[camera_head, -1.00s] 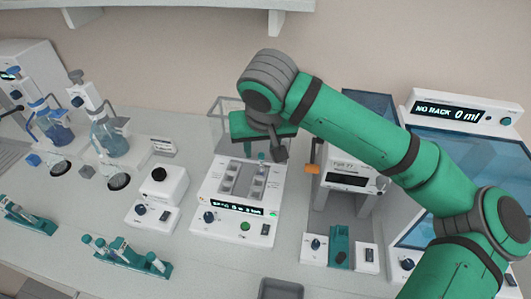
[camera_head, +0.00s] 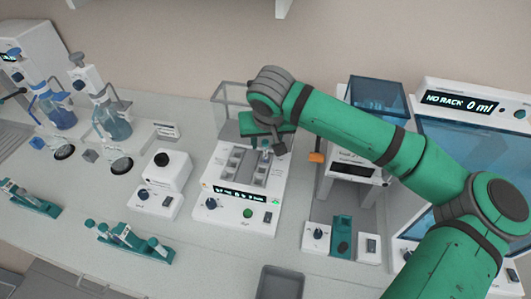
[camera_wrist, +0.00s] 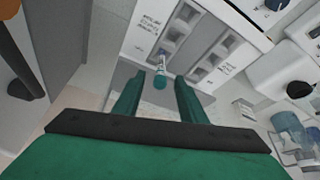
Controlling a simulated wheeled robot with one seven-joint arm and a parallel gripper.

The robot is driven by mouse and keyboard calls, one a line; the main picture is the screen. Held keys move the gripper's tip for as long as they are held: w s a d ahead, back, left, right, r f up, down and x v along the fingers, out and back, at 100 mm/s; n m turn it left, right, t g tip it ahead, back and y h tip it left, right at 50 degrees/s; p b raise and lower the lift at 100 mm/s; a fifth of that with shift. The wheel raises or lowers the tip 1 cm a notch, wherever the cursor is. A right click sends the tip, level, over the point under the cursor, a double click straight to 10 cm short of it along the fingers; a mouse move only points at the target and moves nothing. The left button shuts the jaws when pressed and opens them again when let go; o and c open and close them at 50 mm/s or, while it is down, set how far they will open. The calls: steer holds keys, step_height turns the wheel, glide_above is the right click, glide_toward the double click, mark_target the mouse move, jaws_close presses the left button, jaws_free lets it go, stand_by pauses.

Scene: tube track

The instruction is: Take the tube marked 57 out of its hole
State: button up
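A tube (camera_wrist: 160,76) with a teal cap stands in a hole of a white device (camera_wrist: 127,42) with two rows of square sockets; its number cannot be read. In the head view, the device (camera_head: 230,216) has a lit display, and the tube (camera_head: 265,148) shows at the far right of the sockets. My gripper (camera_wrist: 160,85) has its two green fingers apart, one on each side of the cap in the wrist view. Whether they are level with the cap cannot be told. No contact shows.
A teal rack with capped tubes (camera_head: 130,243) lies at the front left. A white unit with a black knob (camera_head: 161,184) stands left of the device. A machine with an orange part (camera_head: 316,157) stands close on the right. A grey tray (camera_head: 280,284) is in front.

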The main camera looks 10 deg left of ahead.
steer(key=shift+x, duration=0.75)
steer(key=shift+d, duration=0.1)
steer(key=c, duration=0.9)
steer(key=shift+r, duration=0.1)
steer(key=shift+r, duration=0.55)
step_height(320, 180, up, 2)
steer(key=shift+s+r, duration=0.1)
steer(key=shift+s, duration=0.05)
steer(key=s+r, duration=0.9)
steer(key=s, duration=0.5)
steer(key=shift+a+r, duration=0.3)
steer(key=shift+w, duration=0.15)
